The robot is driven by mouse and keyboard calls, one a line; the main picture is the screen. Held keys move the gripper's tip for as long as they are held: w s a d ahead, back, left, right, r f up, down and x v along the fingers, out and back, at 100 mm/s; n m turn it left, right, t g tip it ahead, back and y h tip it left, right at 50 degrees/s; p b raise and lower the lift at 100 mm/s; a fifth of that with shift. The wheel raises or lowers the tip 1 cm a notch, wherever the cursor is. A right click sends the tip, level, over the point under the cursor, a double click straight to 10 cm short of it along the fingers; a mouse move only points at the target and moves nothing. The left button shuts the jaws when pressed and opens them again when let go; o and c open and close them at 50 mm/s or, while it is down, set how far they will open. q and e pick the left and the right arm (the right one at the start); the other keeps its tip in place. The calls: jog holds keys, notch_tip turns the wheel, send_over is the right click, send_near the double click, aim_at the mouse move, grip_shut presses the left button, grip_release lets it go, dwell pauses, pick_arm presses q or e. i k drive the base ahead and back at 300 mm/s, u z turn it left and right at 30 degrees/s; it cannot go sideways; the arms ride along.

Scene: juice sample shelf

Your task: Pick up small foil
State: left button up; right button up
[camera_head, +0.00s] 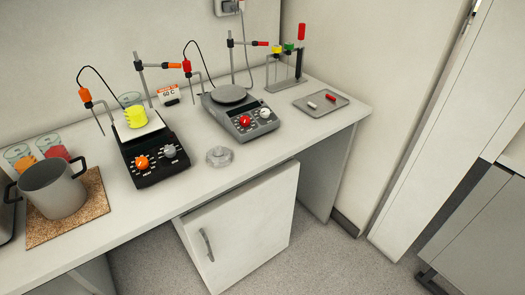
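A small, pale grey, shiny object (219,156) lies on the white bench top (225,180), near its front edge. It looks like crumpled foil, but it is too small to be sure. It is right of the black hot plate and in front of the grey one, with nothing on top of it. Neither of my grippers is in view.
A black hot plate (155,168) carries a beaker of yellow liquid (135,117). A grey hot plate (238,125), a tray with small bars (321,113) and a pot on a cork mat (36,236) share the bench. Stands rise behind. A cabinet door (243,222) is below.

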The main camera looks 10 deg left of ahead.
aim_at(218, 156)
jog(key=z, duration=0.15)
jog(key=i, duration=0.5)
jog(key=u, duration=2.15)
